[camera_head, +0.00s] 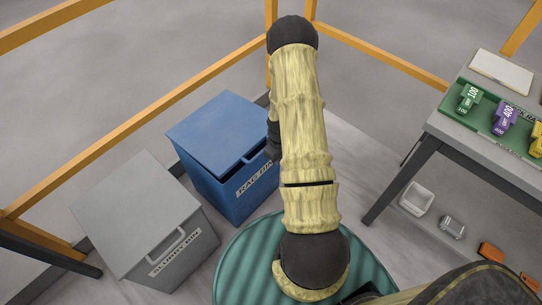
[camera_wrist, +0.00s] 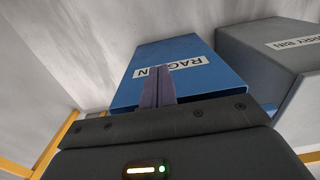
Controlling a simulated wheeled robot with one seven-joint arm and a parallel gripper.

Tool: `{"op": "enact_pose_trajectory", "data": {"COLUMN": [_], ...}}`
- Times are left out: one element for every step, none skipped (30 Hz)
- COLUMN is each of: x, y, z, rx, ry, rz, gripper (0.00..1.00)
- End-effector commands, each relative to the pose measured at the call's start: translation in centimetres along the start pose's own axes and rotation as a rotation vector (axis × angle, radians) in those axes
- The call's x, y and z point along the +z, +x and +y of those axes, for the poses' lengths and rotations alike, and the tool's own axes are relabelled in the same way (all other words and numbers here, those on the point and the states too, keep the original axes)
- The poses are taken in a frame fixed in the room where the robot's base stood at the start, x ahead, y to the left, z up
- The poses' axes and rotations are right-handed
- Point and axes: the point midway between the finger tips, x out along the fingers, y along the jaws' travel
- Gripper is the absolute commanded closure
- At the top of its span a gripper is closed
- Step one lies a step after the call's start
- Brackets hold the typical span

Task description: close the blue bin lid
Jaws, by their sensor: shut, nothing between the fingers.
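The blue bin (camera_head: 228,190), labelled RAG BIN, stands on the floor left of my arm in the head view. A handle shows at the front, partly behind my arm. In the wrist view the bin (camera_wrist: 170,55) appears upside down with its label. My gripper (camera_wrist: 160,72) is shut and empty, its fingertips overlapping the label in the picture. I cannot tell whether they touch the bin. In the head view my arm hides the gripper.
A grey bin (camera_head: 140,215) labelled SLURRY BIN stands close on the left and also shows in the wrist view (camera_wrist: 265,50). Orange rails (camera_head: 130,122) run behind both.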

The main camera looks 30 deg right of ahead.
Motion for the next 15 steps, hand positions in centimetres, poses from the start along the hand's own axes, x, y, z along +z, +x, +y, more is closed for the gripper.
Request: {"op": "enact_pose_trajectory", "data": {"x": [0.8, 1.2, 1.7, 2.0, 2.3, 2.6, 2.8, 2.9, 3.0, 3.1, 3.1, 3.1, 3.1, 3.1, 3.1], "y": [-0.7, -1.0, -1.4, -1.7, -1.9, -2.1, -2.3, -2.4, -2.5, -2.5, -2.5, -2.5, -2.5, -2.5, -2.5], "z": [0.1, 0.0, 0.1, 0.1, 0.1, 0.1, 0.1, 0.1, 0.1, 0.1, 0.1, 0.1, 0.1, 0.1, 0.1], "rx": [0.001, 0.0, 0.001, 0.0, 0.001, 0.001, 0.001, 0.001, 0.001, 0.001, 0.001, 0.001, 0.001, 0.001, 0.001], "ry": [0.002, 0.001, 0.001, 0.001, 0.001, 0.002, 0.002, 0.001, 0.001, 0.001, 0.001, 0.001, 0.001, 0.001, 0.001], "rz": [0.0, 0.0, 0.0, -0.001, 0.0, 0.0, 0.0, 0.0, 0.0, 0.0, 0.0, 0.0, 0.0, 0.0, 0.0], "gripper": [1.0, 1.0, 1.0, 1.0, 1.0, 1.0, 1.0, 1.0, 1.0, 1.0, 1.0, 1.0, 1.0, 1.0, 1.0]}}
